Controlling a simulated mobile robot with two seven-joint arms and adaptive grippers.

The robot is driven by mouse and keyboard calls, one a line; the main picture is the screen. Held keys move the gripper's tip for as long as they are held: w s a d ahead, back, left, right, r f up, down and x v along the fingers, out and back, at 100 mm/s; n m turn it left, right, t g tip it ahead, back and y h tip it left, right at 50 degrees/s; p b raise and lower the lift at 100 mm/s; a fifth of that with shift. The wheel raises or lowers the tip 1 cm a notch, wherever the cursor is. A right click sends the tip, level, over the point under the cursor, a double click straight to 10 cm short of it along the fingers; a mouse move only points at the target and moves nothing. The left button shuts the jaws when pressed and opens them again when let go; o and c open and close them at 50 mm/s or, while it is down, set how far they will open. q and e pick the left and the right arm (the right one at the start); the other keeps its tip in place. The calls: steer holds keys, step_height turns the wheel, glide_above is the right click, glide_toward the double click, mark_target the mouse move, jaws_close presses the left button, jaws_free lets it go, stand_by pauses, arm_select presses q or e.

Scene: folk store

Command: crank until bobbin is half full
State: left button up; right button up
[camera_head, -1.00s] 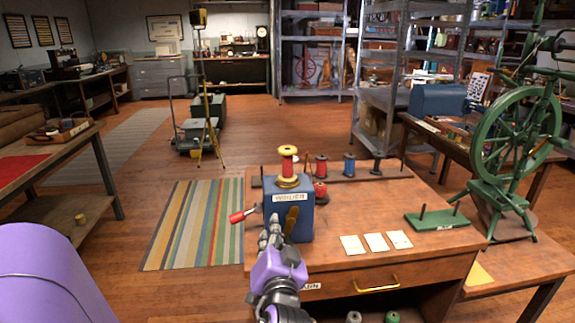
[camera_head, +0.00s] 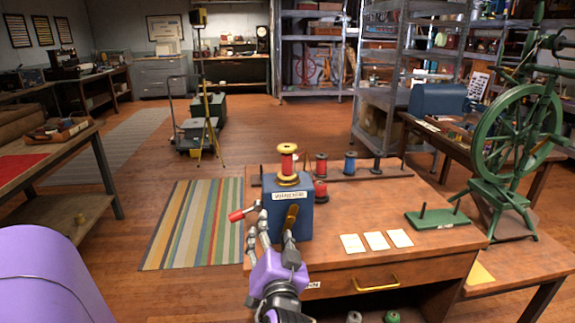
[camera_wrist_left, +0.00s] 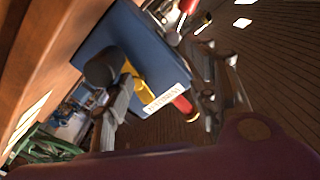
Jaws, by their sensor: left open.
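The blue winder box (camera_head: 303,220) with a white label stands near the left end of the wooden workbench (camera_head: 340,262). A bobbin (camera_head: 287,160) with red thread and yellow flanges stands upright on it. The crank has a red handle (camera_head: 236,216) sticking out at the box's left side. A brass-coloured part (camera_head: 292,215) is on the box's front. My left gripper (camera_head: 276,230) is open in front of the box, its fingers spread, one near the crank and one near the brass part. Contact is unclear. In the left wrist view the blue box (camera_wrist_left: 105,38) lies between my fingers (camera_wrist_left: 160,105).
Behind the winder stand a red spool (camera_head: 321,165) and a blue spool (camera_head: 350,163) on a rack. White cards (camera_head: 376,241) and a green stand (camera_head: 436,219) are to the right. A green spinning wheel (camera_head: 515,135) stands farther right.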

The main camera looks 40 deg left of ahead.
arm_select(q)
steer(key=b+v, duration=0.5)
steer(key=v, duration=0.3)
arm_select(e)
steer(key=shift+g, duration=0.3)
steer(key=f, duration=0.1)
steer(key=s+f, duration=0.1)
steer(key=f, duration=0.1)
steer(key=s+f, duration=0.1)
steer(key=f, duration=0.1)
steer(key=shift+d, duration=0.15)
